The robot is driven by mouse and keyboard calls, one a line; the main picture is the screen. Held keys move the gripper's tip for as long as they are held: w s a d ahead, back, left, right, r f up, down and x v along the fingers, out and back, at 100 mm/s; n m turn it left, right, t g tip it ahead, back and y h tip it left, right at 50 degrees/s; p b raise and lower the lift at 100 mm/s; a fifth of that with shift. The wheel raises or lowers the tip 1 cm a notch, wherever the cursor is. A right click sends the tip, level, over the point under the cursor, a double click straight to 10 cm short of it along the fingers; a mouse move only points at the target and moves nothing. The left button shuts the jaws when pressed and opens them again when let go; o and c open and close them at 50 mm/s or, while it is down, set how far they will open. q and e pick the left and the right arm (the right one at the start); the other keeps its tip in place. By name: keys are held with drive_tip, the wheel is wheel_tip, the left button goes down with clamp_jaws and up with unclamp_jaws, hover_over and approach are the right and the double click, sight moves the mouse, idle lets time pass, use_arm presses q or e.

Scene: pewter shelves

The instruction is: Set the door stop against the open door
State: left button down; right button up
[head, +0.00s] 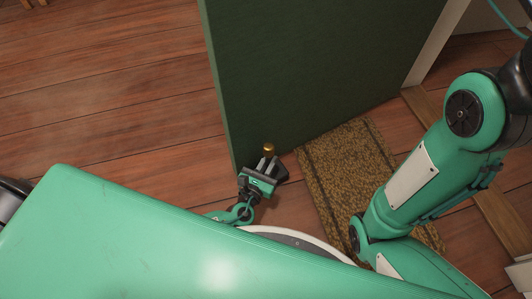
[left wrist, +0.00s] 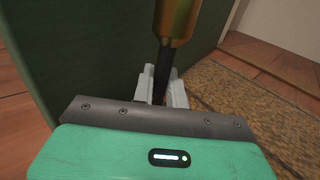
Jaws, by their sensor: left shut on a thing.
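The green door (head: 305,75) stands open, its free edge toward the lower left; its face fills the upper left of the left wrist view (left wrist: 85,45). The door stop has a gold knob (head: 268,147), a dark post and a dark base (head: 281,172). It is at the door's lower free corner. I cannot tell whether its base touches the door. My left gripper (head: 265,166) is shut on the door stop's post. In the left wrist view the grey fingers (left wrist: 160,88) close around the dark post, below the gold knob (left wrist: 176,20). My right gripper is out of view.
A brown doormat (head: 345,165) lies right of the door stop, beside the door. A wooden threshold (head: 460,165) and pale door frame (head: 435,45) are farther right. Open plank floor (head: 110,90) lies left of the door.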

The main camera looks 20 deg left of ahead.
use_arm(q)
drive_tip(key=c, duration=1.8)
unclamp_jaws()
drive_tip(key=shift+s+f, duration=0.1)
drive_tip(key=o, duration=0.4)
